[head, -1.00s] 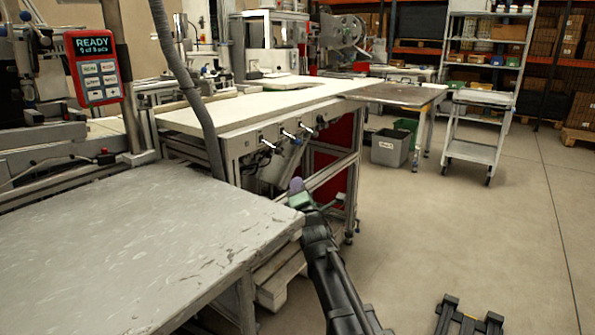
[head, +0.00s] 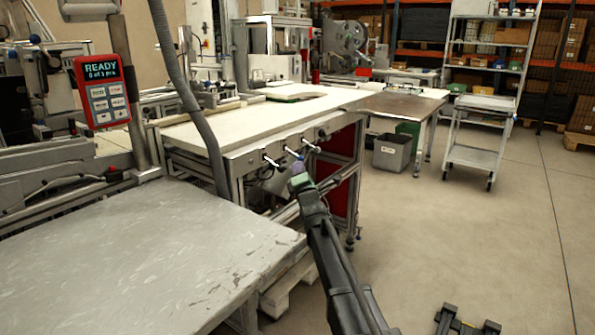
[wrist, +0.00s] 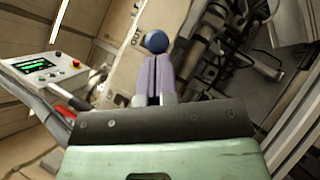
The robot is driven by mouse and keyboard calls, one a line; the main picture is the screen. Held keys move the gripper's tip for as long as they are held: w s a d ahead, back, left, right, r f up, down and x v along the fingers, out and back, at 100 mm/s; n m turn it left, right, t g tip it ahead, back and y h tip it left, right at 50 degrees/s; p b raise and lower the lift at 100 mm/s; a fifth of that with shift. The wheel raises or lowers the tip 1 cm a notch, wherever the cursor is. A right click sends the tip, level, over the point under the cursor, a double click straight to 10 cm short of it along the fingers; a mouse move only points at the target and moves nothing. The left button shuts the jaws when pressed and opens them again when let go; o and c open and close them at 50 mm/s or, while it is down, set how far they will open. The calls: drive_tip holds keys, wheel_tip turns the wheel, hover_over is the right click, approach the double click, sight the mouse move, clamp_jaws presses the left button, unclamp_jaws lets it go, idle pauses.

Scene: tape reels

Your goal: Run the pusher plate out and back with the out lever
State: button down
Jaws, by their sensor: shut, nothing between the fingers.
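Three small levers stick out from the front panel under the pale bench. They are the left lever (head: 271,161), the middle lever (head: 293,153) and the right lever (head: 311,144). I cannot read which is the out lever. My gripper (head: 297,168) is just in front of the middle lever in the head view. In the wrist view, my gripper (wrist: 155,58) has its pale purple fingers together with nothing between them. A blue ball knob (wrist: 157,41) shows right at the fingertips; I cannot tell whether they touch. I cannot make out the pusher plate.
A red control box (head: 103,91) showing READY stands on a post at the left. A grey worn table (head: 140,260) fills the lower left. A grey hose (head: 185,90) hangs before the pale bench (head: 255,118). A bin (head: 390,153) and trolley (head: 475,150) stand right; the floor between is clear.

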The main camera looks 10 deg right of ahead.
drive_tip(key=shift+s+d+r+p, duration=0.15)
drive_tip(key=shift+s+r+p, duration=0.05)
drive_tip(key=shift+r+p, duration=0.4)
idle(0.3)
